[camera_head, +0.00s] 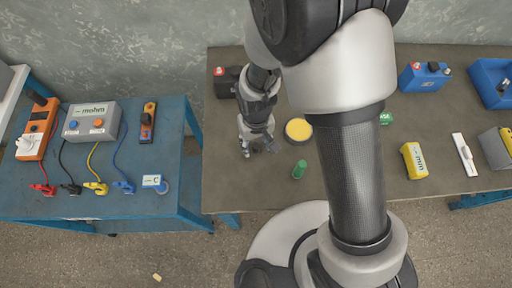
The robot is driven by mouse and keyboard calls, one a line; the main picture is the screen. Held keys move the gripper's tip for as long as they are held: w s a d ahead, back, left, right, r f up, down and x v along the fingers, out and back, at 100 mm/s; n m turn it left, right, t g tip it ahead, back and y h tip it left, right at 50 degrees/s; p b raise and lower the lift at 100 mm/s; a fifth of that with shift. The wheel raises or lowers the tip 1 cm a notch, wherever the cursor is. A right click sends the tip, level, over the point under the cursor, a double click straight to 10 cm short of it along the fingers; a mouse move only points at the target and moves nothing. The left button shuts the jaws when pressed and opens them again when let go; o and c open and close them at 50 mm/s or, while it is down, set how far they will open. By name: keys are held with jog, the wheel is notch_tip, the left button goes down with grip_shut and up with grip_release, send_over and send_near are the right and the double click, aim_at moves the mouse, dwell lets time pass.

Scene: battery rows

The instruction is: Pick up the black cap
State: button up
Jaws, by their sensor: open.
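My gripper (258,147) points down over the left part of the brown table (232,180), with its fingers apart. Small dark shapes show around its fingertips; I cannot tell whether one of them is the black cap or a part of the gripper. Nothing is clearly held. A black battery (226,86) with a red cap (219,71) stands behind the gripper, partly hidden by my arm. A blue battery (424,78) at the back right has a red cap (415,66) and a small dark piece on its top right.
A yellow-topped round container (298,130) and a green cylinder (299,169) stand right of the gripper. A yellow box (414,160), white strip device (464,154) and blue bin (490,84) are farther right. A blue table (120,205) with meters and leads stands left.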

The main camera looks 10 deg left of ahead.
jog(key=shift+f, duration=0.85)
jog(key=shift+r, duration=0.1)
jog(key=c, duration=0.8)
jog(key=shift+r, duration=0.15)
jog(key=shift+c, duration=0.2)
